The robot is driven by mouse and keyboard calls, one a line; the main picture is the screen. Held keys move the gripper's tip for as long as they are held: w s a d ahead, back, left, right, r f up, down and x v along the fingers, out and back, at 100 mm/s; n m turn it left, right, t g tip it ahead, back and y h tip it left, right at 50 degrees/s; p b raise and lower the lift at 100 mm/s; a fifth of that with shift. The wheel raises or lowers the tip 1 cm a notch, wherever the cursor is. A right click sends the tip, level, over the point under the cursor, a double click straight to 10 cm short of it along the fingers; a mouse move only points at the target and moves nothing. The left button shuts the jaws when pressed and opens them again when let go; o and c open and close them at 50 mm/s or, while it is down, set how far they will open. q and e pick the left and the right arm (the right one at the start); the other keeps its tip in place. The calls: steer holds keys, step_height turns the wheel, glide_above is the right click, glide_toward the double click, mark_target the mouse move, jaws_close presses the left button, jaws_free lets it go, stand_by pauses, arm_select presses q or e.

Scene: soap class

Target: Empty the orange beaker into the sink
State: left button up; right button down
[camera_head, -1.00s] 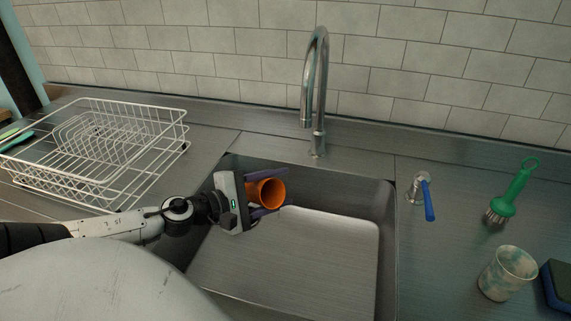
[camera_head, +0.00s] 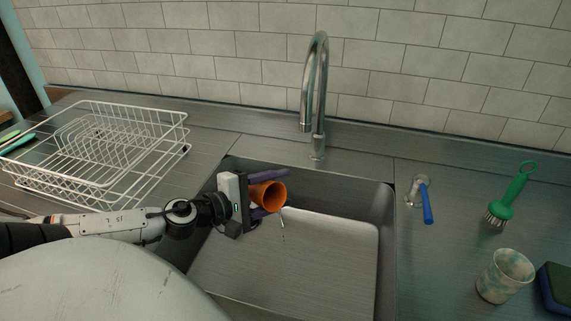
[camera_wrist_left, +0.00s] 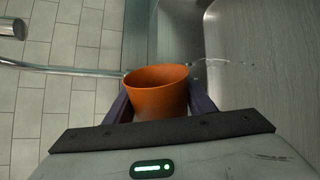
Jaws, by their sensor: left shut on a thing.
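The orange beaker (camera_head: 269,195) is held over the left part of the sink (camera_head: 345,215), tilted with its mouth toward the right. My left gripper (camera_head: 272,190) is shut on it, with a dark finger on each side. A thin clear stream falls from the beaker's lip toward the sink floor. The left wrist view also shows the beaker (camera_wrist_left: 158,92) between the fingers, and a few clear drops to its right. The inside of the beaker is mostly hidden. My right gripper is not in view.
A tall faucet (camera_head: 317,95) stands behind the sink. A white dish rack (camera_head: 100,150) is at left. A blue-handled lever (camera_head: 426,200), green brush (camera_head: 512,195), speckled cup (camera_head: 504,275) and a sponge (camera_head: 558,287) are at right. The sink floor is clear.

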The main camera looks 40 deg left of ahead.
mark_target(284, 189)
arm_select(q)
steer(key=shift+d+r+m+y, duration=0.3)
steer(key=shift+d+r+m, duration=0.05)
steer(key=shift+d+m, duration=0.35)
stand_by(0.6)
steer(key=shift+d+r+m+y, duration=0.25)
steer(key=shift+r+m+y, duration=0.15)
steer(key=shift+m, duration=0.5)
stand_by(0.7)
steer(key=shift+d+r+m, duration=0.2)
steer(key=shift+m, duration=0.4)
steer(key=shift+d+m+y, duration=0.1)
steer(key=shift+m+y, duration=0.3)
steer(key=shift+y, duration=0.1)
steer(key=shift+n+p, duration=0.3)
steer(key=shift+s+a+f+n+h, duration=0.1)
steer(key=shift+a+f+n+h, duration=0.3)
steer(key=shift+n, duration=0.2)
steer(key=shift+a+n+h, duration=0.1)
steer(key=shift+n+h, duration=0.2)
steer(key=shift+n, duration=0.3)
